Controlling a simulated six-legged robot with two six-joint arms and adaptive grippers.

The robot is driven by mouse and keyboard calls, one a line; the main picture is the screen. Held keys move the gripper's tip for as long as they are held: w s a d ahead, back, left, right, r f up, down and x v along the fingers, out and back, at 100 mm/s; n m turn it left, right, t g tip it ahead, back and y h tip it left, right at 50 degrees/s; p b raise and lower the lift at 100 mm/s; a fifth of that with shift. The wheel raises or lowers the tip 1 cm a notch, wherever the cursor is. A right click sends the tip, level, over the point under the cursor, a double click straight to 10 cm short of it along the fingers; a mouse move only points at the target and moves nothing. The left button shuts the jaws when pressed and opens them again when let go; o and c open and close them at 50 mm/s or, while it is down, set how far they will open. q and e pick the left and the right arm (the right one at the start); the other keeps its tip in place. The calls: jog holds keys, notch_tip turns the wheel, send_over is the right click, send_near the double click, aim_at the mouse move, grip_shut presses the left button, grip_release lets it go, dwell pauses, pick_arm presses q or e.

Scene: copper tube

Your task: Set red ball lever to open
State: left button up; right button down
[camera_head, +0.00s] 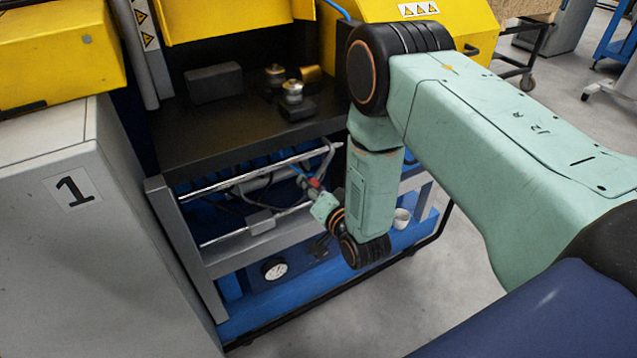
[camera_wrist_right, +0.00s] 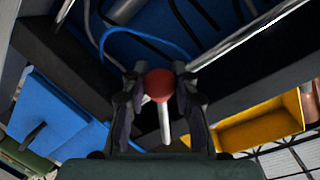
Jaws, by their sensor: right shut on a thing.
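The red ball lever shows in the right wrist view as a red ball (camera_wrist_right: 158,84) on a pale rod (camera_wrist_right: 165,122), which runs down in the picture. My right gripper (camera_wrist_right: 160,94) has one finger on each side of the ball and is shut on it. In the head view, my right gripper (camera_head: 314,188) reaches into the open front of the machine's lower frame, with a small red patch of the ball at its fingers. The lever's base and pivot are hidden, so I cannot tell its exact setting. My left gripper is not in view.
Silver rods (camera_head: 250,172) and cables lie close to my gripper under the black worktop (camera_head: 190,128). A gauge (camera_head: 275,268) and a white cup (camera_head: 401,219) are below. A grey cabinet (camera_head: 95,250) marked 1 stands at left.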

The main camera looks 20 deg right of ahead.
jog(key=shift+s+a+r+m, duration=0.1)
jog(key=shift+a+r+m, duration=0.1)
jog(key=shift+a+m, duration=0.3)
jog(key=c, duration=1)
grip_release()
jog(key=shift+c, duration=0.2)
jog(key=shift+r, duration=0.1)
jog(key=shift+d, duration=0.1)
jog(key=s+r, duration=0.2)
jog(key=s, duration=0.9)
jog(key=shift+s+d, duration=0.25)
jog(key=shift+s, duration=0.1)
